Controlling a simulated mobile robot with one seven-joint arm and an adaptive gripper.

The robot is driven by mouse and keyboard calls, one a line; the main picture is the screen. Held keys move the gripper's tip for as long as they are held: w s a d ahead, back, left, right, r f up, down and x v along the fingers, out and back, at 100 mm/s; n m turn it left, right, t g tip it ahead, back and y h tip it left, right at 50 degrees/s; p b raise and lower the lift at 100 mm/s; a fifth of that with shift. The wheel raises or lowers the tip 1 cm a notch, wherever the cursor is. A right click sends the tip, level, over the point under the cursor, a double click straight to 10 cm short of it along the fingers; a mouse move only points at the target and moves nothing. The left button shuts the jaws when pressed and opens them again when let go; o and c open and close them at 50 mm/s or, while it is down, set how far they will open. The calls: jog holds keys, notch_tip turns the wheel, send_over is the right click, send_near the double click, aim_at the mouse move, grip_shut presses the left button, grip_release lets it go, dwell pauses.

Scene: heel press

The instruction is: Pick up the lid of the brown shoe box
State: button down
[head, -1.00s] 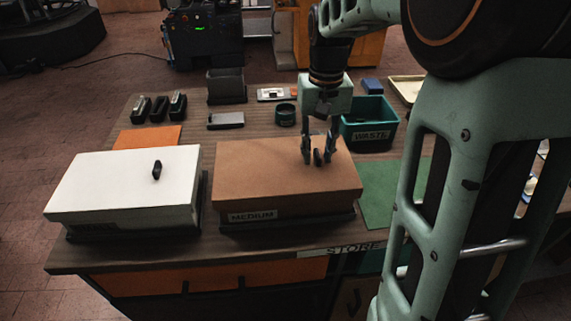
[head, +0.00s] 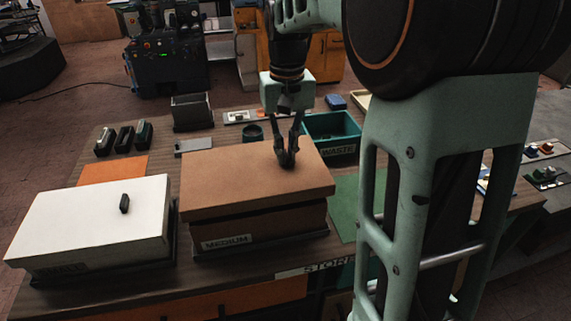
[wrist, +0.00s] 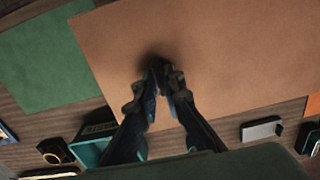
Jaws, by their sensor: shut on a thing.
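The brown shoe box (head: 240,232) stands on the table, with a "MEDIUM" label on its front. Its brown lid (head: 232,182) appears raised a little, with a darker band of box wall showing beneath its front edge. My gripper (head: 286,160) points down at the lid's right part and is shut on the lid's knob, which the fingers hide. In the wrist view, my gripper (wrist: 162,80) has its fingertips together over the lid (wrist: 200,50).
A white-lidded box (head: 90,220) stands close on the left. A green "WASTE" bin (head: 333,148) is behind the lid on the right. A green mat (head: 345,200) lies clear to the right. An orange mat (head: 112,171) and small black holders (head: 124,139) are at the back left.

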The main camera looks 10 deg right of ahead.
jog(key=w+r, duration=0.2)
jog(key=w+d+r, duration=0.1)
jog(key=w+r, duration=0.1)
jog(key=shift+r+p, duration=0.35)
jog(key=w+d+r+p, duration=0.2)
jog(key=w+r, duration=0.2)
jog(key=w, duration=0.4)
jog(key=shift+w+p, duration=0.25)
jog(key=shift+p, duration=0.05)
jog(key=shift+f, duration=0.15)
